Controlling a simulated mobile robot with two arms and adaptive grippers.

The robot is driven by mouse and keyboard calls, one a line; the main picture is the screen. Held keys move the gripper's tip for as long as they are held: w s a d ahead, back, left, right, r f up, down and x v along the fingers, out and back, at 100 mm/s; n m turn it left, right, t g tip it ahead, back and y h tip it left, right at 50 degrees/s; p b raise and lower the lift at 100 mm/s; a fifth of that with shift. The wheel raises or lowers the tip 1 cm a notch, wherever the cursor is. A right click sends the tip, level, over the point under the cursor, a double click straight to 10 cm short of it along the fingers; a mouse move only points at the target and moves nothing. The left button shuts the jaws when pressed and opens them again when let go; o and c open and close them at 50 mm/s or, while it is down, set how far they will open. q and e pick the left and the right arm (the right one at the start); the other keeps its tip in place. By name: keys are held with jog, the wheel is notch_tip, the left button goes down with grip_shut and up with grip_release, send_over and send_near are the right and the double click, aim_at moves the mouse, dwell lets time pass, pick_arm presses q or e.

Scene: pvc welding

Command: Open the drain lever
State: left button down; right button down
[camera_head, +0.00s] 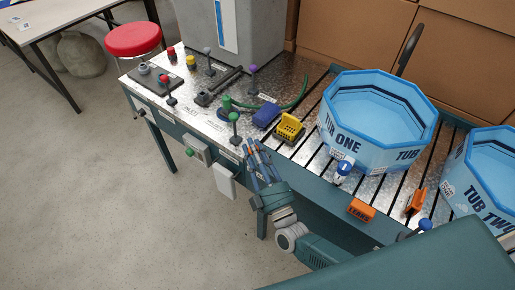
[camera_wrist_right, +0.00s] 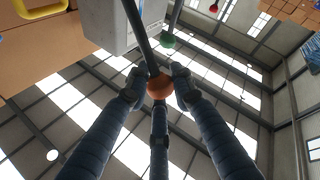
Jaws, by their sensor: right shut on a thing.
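My right gripper (camera_head: 254,150) is at the front edge of the workbench, its blue-grey fingers pointing up and away. In the right wrist view, the fingertips (camera_wrist_right: 159,84) are closed around an orange ball knob (camera_wrist_right: 160,87) on a dark lever rod (camera_wrist_right: 142,36). The fingers hide this knob in the head view. I see no label showing whether it is the drain lever. A green-knobbed lever (camera_head: 234,117) stands just behind and left of the gripper. It may be the green knob in the wrist view (camera_wrist_right: 168,41). My left gripper is not in view.
Blue Tub One (camera_head: 343,143) and Tub Two (camera_head: 489,213) stand on the slotted right part of the bench. A yellow basket (camera_head: 289,128) and blue block (camera_head: 266,115) lie behind the gripper. Several knobbed levers stand at left. The floor (camera_head: 150,235) in front is clear.

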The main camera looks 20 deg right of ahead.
jog(key=shift+s+a+f+n+t+y+b, duration=0.15)
jog(key=shift+a+f+n+y+b, duration=0.15)
jog(key=shift+n+b, duration=0.25)
jog(key=shift+s+a+f+n+t+y+b, duration=0.2)
jog(key=shift+n+y+b, duration=0.25)
jog(key=shift+n, duration=0.2)
jog(key=shift+s+a+f+n+t+y+b, duration=0.15)
jog(key=shift+a+f+n+y+b, duration=0.1)
jog(key=shift+n+y+b, duration=0.25)
jog(key=c, duration=1.5)
grip_release()
jog(key=shift+s+d, duration=0.1)
jog(key=v, duration=1.1)
jog(key=shift+s, duration=0.45)
